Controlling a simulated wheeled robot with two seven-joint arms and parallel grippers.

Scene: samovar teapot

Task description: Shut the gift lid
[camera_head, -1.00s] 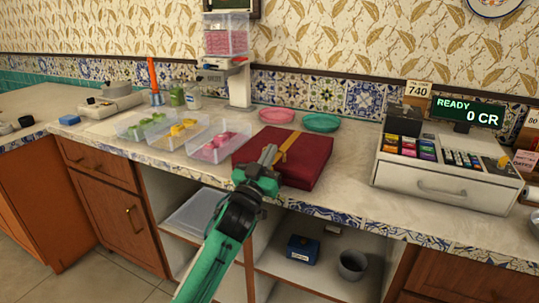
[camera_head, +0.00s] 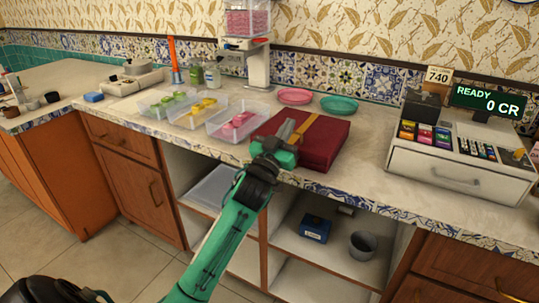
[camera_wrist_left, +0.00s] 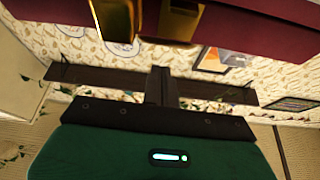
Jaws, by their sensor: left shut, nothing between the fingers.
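The gift box (camera_head: 328,150) is dark red with a gold ribbon (camera_head: 307,130) and sits on the counter near its front edge. It looks flat-topped; whether its lid lies fully down I cannot tell. My left gripper (camera_head: 291,130) is shut and empty, over the box's left part beside the ribbon, hiding that part. Contact with the lid is unclear. In the left wrist view, a dark red panel (camera_wrist_left: 255,25) with gold ribbon (camera_wrist_left: 178,18) spans the top, and my shut fingers (camera_wrist_left: 161,84) show in the middle. My right gripper is not in view.
Several clear trays (camera_head: 232,124) stand just left of the box. A pink plate (camera_head: 294,96) and a teal plate (camera_head: 339,104) lie behind it. A cash register (camera_head: 455,165) stands to the right, with bare counter between. Open shelves (camera_head: 325,245) are below.

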